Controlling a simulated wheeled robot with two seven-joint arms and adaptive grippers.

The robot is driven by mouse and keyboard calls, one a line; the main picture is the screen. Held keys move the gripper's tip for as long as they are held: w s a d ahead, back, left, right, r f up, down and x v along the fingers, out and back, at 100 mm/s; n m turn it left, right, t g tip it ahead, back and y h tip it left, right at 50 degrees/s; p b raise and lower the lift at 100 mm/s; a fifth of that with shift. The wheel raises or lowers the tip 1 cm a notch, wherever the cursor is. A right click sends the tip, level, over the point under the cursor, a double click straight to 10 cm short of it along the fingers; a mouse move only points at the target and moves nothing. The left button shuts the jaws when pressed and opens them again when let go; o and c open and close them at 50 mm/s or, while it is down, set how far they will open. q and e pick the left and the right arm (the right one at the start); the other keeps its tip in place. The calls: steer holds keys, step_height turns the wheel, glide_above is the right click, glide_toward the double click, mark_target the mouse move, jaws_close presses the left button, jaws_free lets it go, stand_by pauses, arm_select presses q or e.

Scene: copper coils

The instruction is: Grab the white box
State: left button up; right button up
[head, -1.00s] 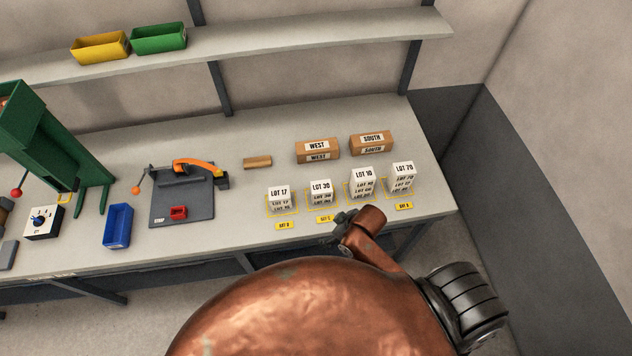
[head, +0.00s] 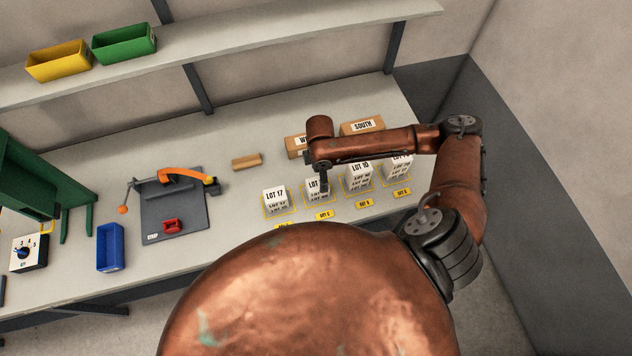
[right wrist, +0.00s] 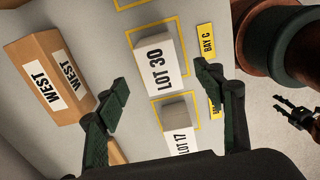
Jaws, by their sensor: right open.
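Several white boxes stand in a row on the bench: LOT 17 (head: 275,203), LOT 30 (head: 312,188), LOT 10 (head: 359,178) and LOT 70 (head: 398,168). My right gripper (head: 323,181) is open above the LOT 30 box and hides part of it. In the right wrist view, the LOT 30 box (right wrist: 160,66) lies between the open fingers (right wrist: 160,80), apart from both as far as I can tell. The LOT 17 box (right wrist: 182,128) is beside it, partly hidden. A small dark claw, seemingly my left gripper (right wrist: 291,108), shows at the right edge; its jaw state is unclear.
The WEST carton (right wrist: 48,75) is close to one finger. The SOUTH carton (head: 362,127) stands behind the boxes. Yellow outlines and bay labels (head: 325,215) mark the bench. A wooden block (head: 247,161), dark plate (head: 185,215) and blue bin (head: 110,247) are left.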

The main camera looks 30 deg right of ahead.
mark_target(318, 183)
steer(key=f, duration=0.4)
steer(key=f+p, duration=0.1)
steer(key=f, duration=0.1)
steer(key=shift+w+a+f, duration=0.15)
steer(key=shift+a+f, duration=0.1)
steer(key=shift+f, duration=0.1)
steer(key=shift+c, duration=0.3)
steer(key=c, duration=1.3)
